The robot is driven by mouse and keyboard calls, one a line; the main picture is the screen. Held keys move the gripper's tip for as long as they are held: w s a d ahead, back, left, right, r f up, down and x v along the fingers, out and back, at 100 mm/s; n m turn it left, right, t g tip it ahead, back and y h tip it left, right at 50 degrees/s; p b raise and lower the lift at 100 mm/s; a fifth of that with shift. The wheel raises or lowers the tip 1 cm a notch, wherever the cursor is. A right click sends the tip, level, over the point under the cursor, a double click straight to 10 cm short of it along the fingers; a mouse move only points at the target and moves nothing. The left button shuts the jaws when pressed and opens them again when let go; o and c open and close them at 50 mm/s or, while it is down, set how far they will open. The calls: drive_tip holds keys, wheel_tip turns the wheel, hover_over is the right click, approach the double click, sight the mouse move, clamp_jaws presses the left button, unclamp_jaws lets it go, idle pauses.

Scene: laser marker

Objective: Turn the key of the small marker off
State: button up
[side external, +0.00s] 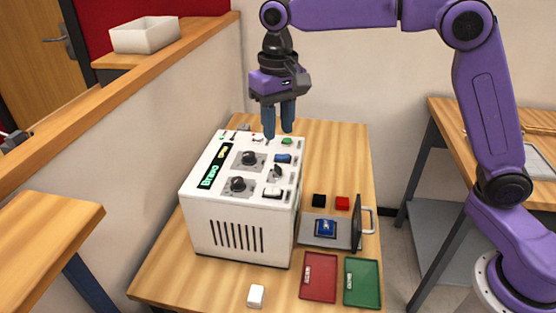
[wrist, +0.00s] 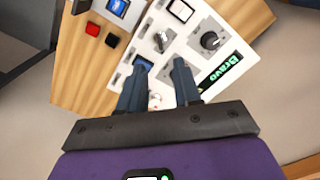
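The small marker (side external: 240,228) is a white box with a sloped control panel on the table; its panel also shows in the wrist view (wrist: 190,28). What looks like the key (side external: 275,174) is a small dark and silver piece on the panel's right side; it also shows in the wrist view (wrist: 161,41). Its exact angle is hard to tell. My gripper (side external: 279,132) points down above the far end of the panel. Its two blue fingers are apart with nothing between them, and they show in the wrist view (wrist: 160,66), short of the key.
Two dark knobs (side external: 238,185), a lit display (side external: 214,167), a blue button (side external: 283,158) and a green button (side external: 288,141) share the panel.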

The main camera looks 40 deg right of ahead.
sight(278, 166)
wheel_tip(278, 166, down, 9)
drive_tip(key=shift+f, duration=0.15)
idle(0.4)
clamp_jaws()
